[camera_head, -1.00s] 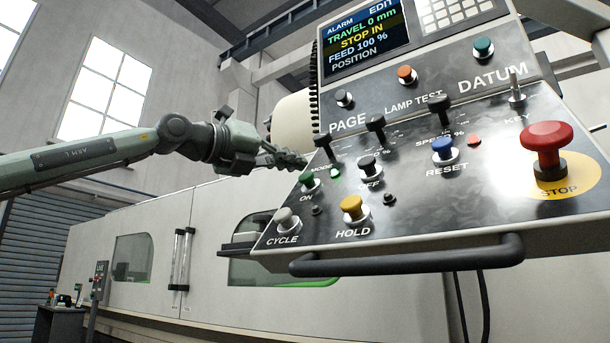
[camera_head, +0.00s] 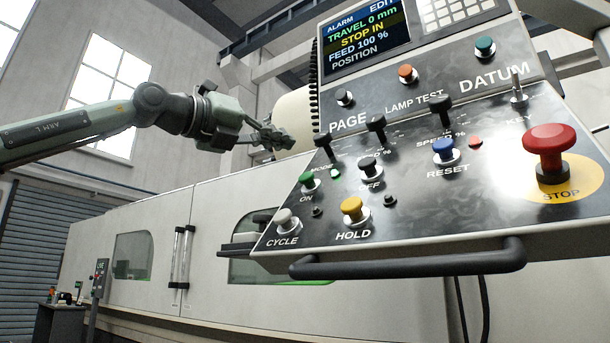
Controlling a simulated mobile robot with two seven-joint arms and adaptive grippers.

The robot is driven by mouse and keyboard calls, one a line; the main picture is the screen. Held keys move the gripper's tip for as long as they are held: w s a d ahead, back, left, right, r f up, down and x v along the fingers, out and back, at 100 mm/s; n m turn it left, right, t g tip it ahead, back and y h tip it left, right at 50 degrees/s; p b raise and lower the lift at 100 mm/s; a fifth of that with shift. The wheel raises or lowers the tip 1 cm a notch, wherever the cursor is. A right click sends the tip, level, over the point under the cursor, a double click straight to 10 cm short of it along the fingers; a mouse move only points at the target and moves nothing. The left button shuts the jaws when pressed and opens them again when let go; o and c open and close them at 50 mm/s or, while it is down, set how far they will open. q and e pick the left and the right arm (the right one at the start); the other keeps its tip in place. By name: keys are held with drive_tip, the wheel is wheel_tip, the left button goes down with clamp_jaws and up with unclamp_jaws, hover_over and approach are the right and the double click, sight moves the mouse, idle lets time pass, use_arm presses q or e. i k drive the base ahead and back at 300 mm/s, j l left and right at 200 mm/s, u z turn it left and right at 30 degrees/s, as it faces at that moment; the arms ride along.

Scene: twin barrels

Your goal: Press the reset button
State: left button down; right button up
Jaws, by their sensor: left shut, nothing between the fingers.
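The blue reset button (camera_head: 443,150) stands on the sloping control panel (camera_head: 330,212), above the printed label RESET. Nothing covers it. My left gripper (camera_head: 288,141) is shut and empty. It is in the air at the panel's upper left edge, well to the left of the reset button and apart from it. My right gripper is not in view.
A large red stop knob (camera_head: 548,150) rises to the right of the reset button. Black levers (camera_head: 440,110) stand behind it, a black knob (camera_head: 370,168) to its left. A yellow hold button (camera_head: 354,209) and a dark handrail (camera_head: 410,258) lie nearer. The screen (camera_head: 366,35) reads "STOP IN".

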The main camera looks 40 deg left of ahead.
sight(444, 147)
drive_tip(key=k, duration=1)
